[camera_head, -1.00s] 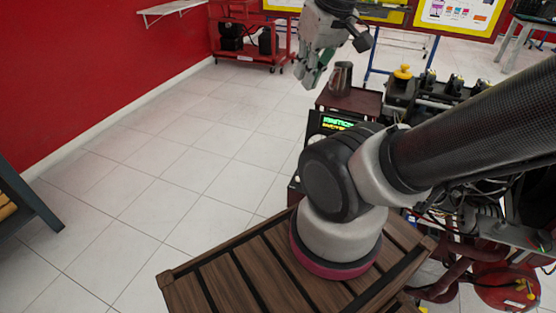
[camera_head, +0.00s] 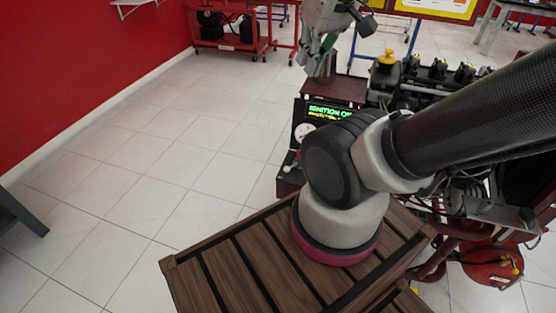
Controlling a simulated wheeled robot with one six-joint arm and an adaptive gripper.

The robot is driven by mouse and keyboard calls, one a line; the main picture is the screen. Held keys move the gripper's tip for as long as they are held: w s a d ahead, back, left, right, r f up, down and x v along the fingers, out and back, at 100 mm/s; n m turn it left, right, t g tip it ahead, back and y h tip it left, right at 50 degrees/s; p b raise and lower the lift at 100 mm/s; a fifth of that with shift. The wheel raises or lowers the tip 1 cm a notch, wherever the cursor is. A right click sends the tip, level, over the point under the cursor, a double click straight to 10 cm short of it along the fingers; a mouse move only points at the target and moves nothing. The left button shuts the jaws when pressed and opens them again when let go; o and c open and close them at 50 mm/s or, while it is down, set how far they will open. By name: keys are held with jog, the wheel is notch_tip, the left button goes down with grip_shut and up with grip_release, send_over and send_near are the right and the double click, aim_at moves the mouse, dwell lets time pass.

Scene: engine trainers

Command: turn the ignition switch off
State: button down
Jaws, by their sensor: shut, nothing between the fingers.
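The engine trainer's control panel (camera_head: 297,150) stands behind my arm, left of the engine. Its screen (camera_head: 328,112) shows green text reading "IGNITION O", with the last part cut off by my arm, and a yellow line below. A round white gauge (camera_head: 304,132) is under the screen. I cannot make out the ignition switch itself; my arm's dark joint covers the panel's right part. My gripper (camera_head: 308,60) is at the top, pointing down, shut and empty. In the picture it is above the panel and overlaps a metal cup-like part.
The engine (camera_head: 430,85) with a yellow cap (camera_head: 387,58) stands right of the panel, partly behind my arm. The metal cup-like part (camera_head: 325,68) rises from a dark red top (camera_head: 335,88). Open tiled floor (camera_head: 170,140) lies to the left. A red cart (camera_head: 232,30) stands far back.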

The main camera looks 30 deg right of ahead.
aim_at(295, 163)
jog(key=w+f+n+g, duration=0.1)
jog(key=w+f+g, duration=0.1)
jog(key=w+f, duration=0.55)
jog(key=w+f+n+g, duration=0.15)
jog(key=w+f, duration=0.35)
jog(key=w, duration=0.5)
jog(key=w+f+n+g, duration=0.1)
jog(key=w+f, duration=0.1)
jog(key=f, duration=0.8)
jog(key=w+f+n+g+h, duration=0.1)
jog(key=w+f+g, duration=0.1)
jog(key=f, duration=0.8)
jog(key=shift+w, duration=0.5)
jog(key=s+d+f, duration=0.2)
jog(key=s+f, duration=0.4)
jog(key=f, duration=0.4)
jog(key=shift+d, duration=0.2)
jog(key=shift+n, duration=0.35)
